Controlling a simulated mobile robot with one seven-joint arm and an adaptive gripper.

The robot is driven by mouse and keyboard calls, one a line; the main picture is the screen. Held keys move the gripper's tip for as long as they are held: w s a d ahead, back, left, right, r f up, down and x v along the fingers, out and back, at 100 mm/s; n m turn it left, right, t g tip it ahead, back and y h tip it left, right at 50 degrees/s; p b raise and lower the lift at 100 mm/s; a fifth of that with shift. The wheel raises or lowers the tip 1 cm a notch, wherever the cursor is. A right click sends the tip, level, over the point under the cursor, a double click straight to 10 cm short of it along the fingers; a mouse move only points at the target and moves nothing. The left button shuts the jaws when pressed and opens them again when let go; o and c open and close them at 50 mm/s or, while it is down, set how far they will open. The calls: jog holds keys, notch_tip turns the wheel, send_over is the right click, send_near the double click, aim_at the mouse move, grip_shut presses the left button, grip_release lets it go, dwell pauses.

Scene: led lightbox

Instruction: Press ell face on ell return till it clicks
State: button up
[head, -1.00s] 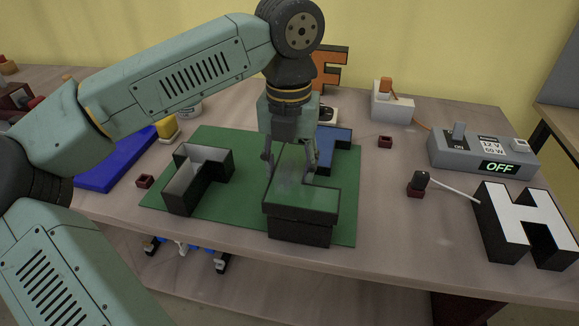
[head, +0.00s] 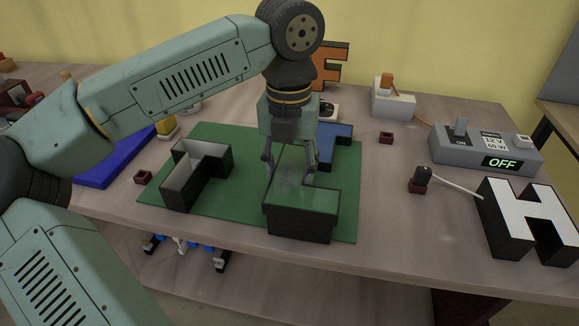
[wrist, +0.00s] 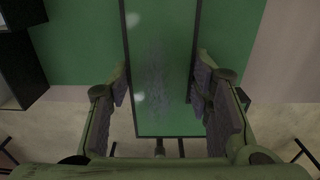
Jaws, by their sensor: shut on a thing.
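The ell face (head: 305,196) is a green L-shaped panel with a dark rim. It sits on top of the ell return (head: 300,226), a black L-shaped box standing at the front of the green mat (head: 345,225). In the head view no clear gap shows between face and return, but I cannot tell whether it is fully seated. My gripper (head: 290,170) points down and is shut on the ell face, one finger on each side of its long arm. In the wrist view the green face (wrist: 160,60) lies between both fingers (wrist: 162,95).
An open black letter return (head: 200,172) stands left on the mat. A blue letter (head: 335,147) is behind my gripper. A blue panel (head: 115,160) lies left.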

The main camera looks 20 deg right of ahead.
jog(key=shift+f+b, duration=0.95)
jog(key=shift+f, duration=0.15)
jog(key=o, duration=1.3)
jog(key=shift+r, duration=0.1)
jog(key=shift+r+p, duration=2.75)
jog(key=shift+r, duration=1.3)
jog(key=shift+f, duration=0.1)
